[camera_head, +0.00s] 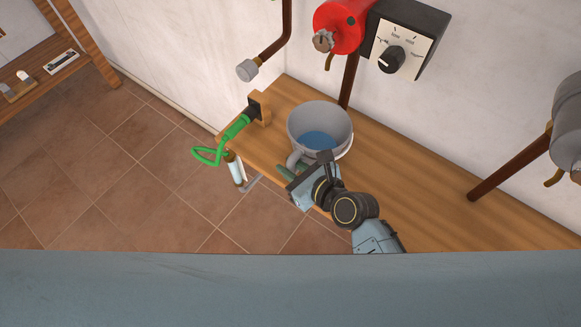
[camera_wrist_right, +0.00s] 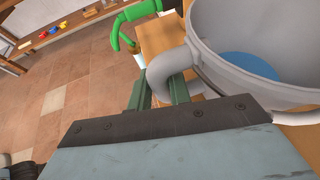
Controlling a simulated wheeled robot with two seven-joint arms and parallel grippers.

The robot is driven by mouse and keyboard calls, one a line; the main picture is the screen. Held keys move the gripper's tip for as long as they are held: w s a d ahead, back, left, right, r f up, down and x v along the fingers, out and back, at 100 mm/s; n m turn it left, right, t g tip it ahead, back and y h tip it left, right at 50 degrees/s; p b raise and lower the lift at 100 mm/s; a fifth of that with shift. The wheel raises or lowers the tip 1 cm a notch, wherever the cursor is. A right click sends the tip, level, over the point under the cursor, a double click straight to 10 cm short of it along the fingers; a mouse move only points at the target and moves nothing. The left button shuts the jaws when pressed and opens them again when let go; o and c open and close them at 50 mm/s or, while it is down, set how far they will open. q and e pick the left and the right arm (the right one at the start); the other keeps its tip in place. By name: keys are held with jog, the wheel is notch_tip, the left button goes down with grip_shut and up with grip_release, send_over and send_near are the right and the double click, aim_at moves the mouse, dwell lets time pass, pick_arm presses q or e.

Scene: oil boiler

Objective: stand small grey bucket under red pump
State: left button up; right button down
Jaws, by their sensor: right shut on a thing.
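The small grey bucket (camera_head: 335,118) is at the wooden bench, below and slightly left of the red pump (camera_head: 341,27) in the head view. It looks upright, with blue at its bottom. I cannot tell whether it touches the bench. My right gripper (camera_head: 291,170) is at the bucket's near left side. In the right wrist view the bucket (camera_wrist_right: 225,45) fills the upper right, and my right gripper's green fingers (camera_wrist_right: 160,92) are shut on its curved grey handle. My left gripper is not in view.
The wooden bench (camera_head: 430,190) runs along the wall, clear to the right of the bucket. A green-handled tool (camera_head: 236,128) hangs at its left end by a wooden block (camera_head: 262,106). A dial box (camera_head: 405,40) is beside the pump. A pipe (camera_head: 500,172) stands further right.

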jog(key=shift+w+r, duration=0.1)
jog(key=shift+f, duration=0.2)
jog(key=c, duration=1.3)
grip_release()
jog(key=shift+r, duration=0.15)
jog(key=shift+s+d+r, duration=0.1)
jog(key=shift+s+d, duration=0.05)
jog(key=shift+s, duration=0.15)
jog(key=p+v, duration=0.2)
jog(key=v, duration=0.9)
jog(key=shift+s, duration=0.2)
